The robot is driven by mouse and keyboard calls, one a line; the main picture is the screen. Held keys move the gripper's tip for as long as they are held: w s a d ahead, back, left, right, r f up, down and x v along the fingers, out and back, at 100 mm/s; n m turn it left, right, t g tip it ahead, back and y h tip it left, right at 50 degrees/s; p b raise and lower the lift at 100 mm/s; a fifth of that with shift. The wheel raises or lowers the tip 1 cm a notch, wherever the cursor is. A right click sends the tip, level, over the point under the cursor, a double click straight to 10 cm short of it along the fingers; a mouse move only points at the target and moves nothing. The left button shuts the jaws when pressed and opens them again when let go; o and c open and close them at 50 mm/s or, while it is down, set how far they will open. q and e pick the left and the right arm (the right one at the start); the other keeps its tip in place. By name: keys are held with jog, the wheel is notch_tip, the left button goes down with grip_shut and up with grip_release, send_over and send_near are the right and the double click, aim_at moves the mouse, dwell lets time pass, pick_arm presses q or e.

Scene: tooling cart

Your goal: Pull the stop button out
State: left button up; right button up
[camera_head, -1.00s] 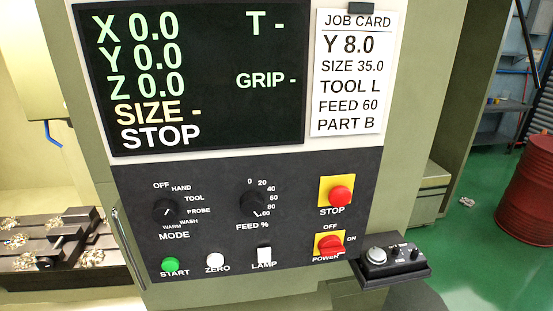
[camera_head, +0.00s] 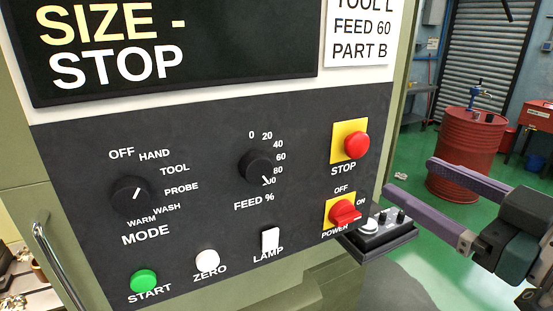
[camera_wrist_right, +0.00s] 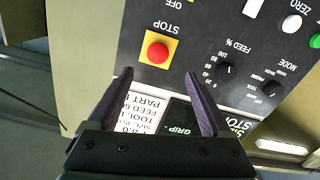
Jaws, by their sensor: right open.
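The red stop button (camera_head: 356,145) sits on a yellow square plate above the word STOP, at the right of the dark control panel. It also shows in the right wrist view (camera_wrist_right: 158,52), upside down, beyond the fingertips. My right gripper (camera_head: 412,192) comes in from the right in the head view, with two purple fingers spread apart and nothing between them. Its fingers are right of and a little below the stop button, apart from it. In the right wrist view the open fingers (camera_wrist_right: 160,78) point towards the panel. My left gripper is not in view.
Below the stop button is the red power switch (camera_head: 344,212) on a yellow plate. A small black box with knobs (camera_head: 385,235) juts out below right of the panel. A door handle (camera_head: 60,265) is at left. A red barrel (camera_head: 465,155) stands farther back.

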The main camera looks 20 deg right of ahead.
aim_at(361, 145)
jog(key=w+p, duration=0.1)
jog(key=w, duration=0.4)
jog(key=w+p, duration=0.1)
jog(key=w, duration=0.2)
jog(key=shift+w+a+r+p, duration=0.25)
jog(key=shift+w+r+p, duration=0.05)
jog(key=shift+p, duration=0.05)
jog(key=shift+w+f, duration=0.1)
jog(key=shift+w, duration=0.6)
